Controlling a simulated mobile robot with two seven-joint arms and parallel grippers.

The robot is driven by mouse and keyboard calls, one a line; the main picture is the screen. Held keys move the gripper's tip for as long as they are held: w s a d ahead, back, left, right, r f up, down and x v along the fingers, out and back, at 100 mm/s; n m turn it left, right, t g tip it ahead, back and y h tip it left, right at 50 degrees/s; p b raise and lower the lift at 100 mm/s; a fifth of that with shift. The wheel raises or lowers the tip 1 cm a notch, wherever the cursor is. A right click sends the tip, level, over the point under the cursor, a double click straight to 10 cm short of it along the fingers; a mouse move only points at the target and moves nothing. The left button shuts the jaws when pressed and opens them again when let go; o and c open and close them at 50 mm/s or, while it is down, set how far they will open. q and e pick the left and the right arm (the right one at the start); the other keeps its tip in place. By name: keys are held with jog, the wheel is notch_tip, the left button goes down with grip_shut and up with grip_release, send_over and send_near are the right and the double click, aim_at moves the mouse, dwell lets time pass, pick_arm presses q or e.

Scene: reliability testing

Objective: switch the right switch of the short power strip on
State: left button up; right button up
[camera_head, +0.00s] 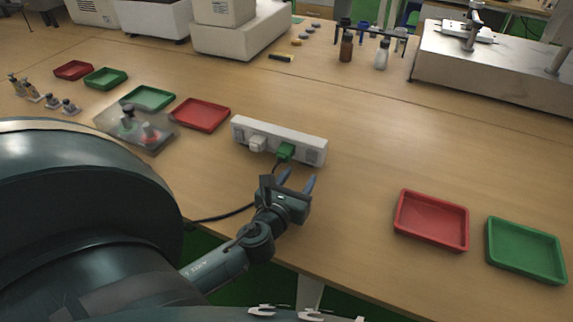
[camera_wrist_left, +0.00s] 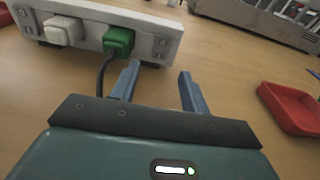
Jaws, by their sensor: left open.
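The short white power strip (camera_head: 305,147) lies on the table in the middle of the head view. A white plug (camera_head: 257,144) and a green plug (camera_head: 286,151) with a dark cable sit in it. In the left wrist view the strip (camera_wrist_left: 91,15) crosses the top left, with the green plug (camera_wrist_left: 119,42) and a small grey part (camera_wrist_left: 161,46), which looks like the right switch, near its right end. My left gripper (camera_head: 297,179) is open and empty, just in front of the strip's right half. Its two blue fingers (camera_wrist_left: 160,84) are apart from the switch. My right gripper is not in view.
Red (camera_head: 432,220) and green (camera_head: 525,250) trays stand at the right. More trays, including a red one (camera_head: 200,114), are at the left. A dark cable (camera_head: 222,216) runs along the table's front. A metal box (camera_head: 490,75) stands at the back right. The table between is clear.

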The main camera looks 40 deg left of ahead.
pick_arm(q)
jog(key=v, duration=0.7)
jog(key=shift+s+d, duration=0.15)
jog(key=shift+s, duration=0.05)
